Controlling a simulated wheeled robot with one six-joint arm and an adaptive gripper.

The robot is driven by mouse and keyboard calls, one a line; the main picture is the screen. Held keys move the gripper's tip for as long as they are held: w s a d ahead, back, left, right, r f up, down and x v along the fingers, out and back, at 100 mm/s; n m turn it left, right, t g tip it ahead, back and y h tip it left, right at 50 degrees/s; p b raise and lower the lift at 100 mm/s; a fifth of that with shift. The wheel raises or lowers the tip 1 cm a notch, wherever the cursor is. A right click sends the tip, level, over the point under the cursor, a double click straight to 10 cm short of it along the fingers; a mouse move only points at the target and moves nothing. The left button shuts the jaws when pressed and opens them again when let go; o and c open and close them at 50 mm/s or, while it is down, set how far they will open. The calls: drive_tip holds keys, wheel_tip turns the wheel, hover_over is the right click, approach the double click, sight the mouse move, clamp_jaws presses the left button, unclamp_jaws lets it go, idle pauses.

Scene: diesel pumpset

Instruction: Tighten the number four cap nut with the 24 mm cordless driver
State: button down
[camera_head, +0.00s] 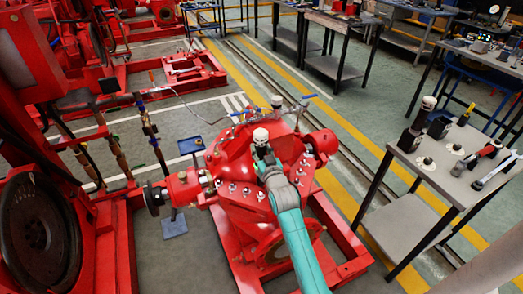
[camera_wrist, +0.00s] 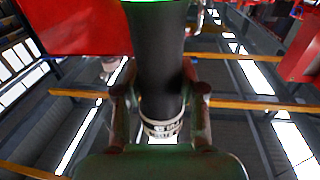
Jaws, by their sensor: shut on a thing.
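My gripper (camera_head: 266,163) is at the end of my teal arm, above the red pump casing (camera_head: 232,160). It is shut on the cordless driver (camera_head: 260,136), whose pale top shows above the jaws in the head view. In the wrist view, the fingers (camera_wrist: 160,105) clasp the driver's black cylindrical body (camera_wrist: 158,60), with a white lettered band lower down. Several cap nuts (camera_head: 246,190) sit along the casing's flange on both sides of my arm. I cannot tell which is number four. The driver's working end and any contact with a nut are hidden.
A grey table (camera_head: 424,160) at right holds more drivers (camera_head: 427,108) and a wrench-like tool (camera_head: 495,172). A large red machine (camera_head: 60,130) stands at left. A small blue stand (camera_head: 191,146) is beside the pump. Yellow-striped floor (camera_head: 355,140) lies between pump and table.

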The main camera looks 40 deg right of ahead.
drive_tip(key=shift+f, duration=2.2)
drive_tip(key=shift+s+f, duration=0.1)
drive_tip(key=shift+f, duration=1.6)
idle(1.8)
drive_tip(key=shift+r, duration=0.1)
